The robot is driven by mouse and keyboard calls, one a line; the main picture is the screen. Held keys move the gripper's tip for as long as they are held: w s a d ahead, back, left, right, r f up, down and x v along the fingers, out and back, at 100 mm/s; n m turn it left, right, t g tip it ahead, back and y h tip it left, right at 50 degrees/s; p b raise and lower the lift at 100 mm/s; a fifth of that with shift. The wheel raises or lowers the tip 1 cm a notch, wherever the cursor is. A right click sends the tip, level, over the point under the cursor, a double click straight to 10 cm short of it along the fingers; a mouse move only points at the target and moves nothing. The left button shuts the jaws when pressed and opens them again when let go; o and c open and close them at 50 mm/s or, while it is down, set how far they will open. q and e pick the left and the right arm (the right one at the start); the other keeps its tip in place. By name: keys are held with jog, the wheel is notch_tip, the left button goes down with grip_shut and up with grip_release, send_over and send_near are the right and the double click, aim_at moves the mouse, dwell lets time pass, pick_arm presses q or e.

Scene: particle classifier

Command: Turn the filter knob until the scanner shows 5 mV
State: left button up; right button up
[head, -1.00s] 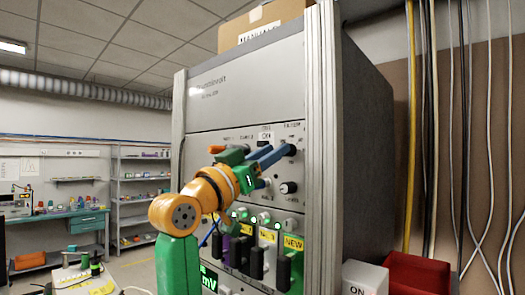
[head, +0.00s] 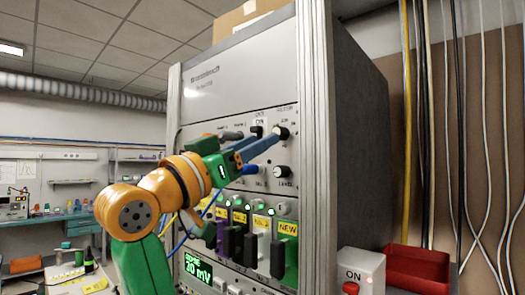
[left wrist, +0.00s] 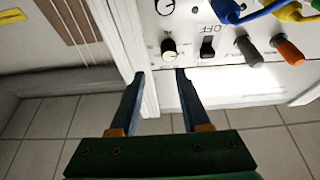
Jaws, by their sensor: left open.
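The filter knob (head: 283,133) is a small black knob at the upper right of the grey rack panel, under small blurred lettering. In the left wrist view the knob (left wrist: 169,48) shows dark with a pale face, just beyond the fingertips and roughly between their lines. My left gripper (head: 270,142) is open, its blue fingers pointing at the knob; I see no clear contact. It also shows in the left wrist view (left wrist: 159,73) with nothing between its fingers. The scanner display (head: 198,270) glows green at the lower left, apparently reading 10 or 20 mV. My right gripper is out of view.
A black switch (head: 257,130) is left of the knob, and a levels knob (head: 281,172) is below it. Several coloured modules, one green (head: 284,250), stand lower. A white ON box (head: 362,270) and a red bin (head: 418,268) are at the right.

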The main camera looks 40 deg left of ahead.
pick_arm(q)
jog(key=shift+s+d+f, duration=0.3)
jog(key=shift+s, duration=0.2)
jog(key=shift+s+a, duration=0.1)
jog(key=b+v, duration=0.4)
jog(key=v, duration=0.3)
jog(key=shift+s+b, duration=0.15)
jog(key=shift+b, duration=0.15)
jog(key=shift+r, duration=0.1)
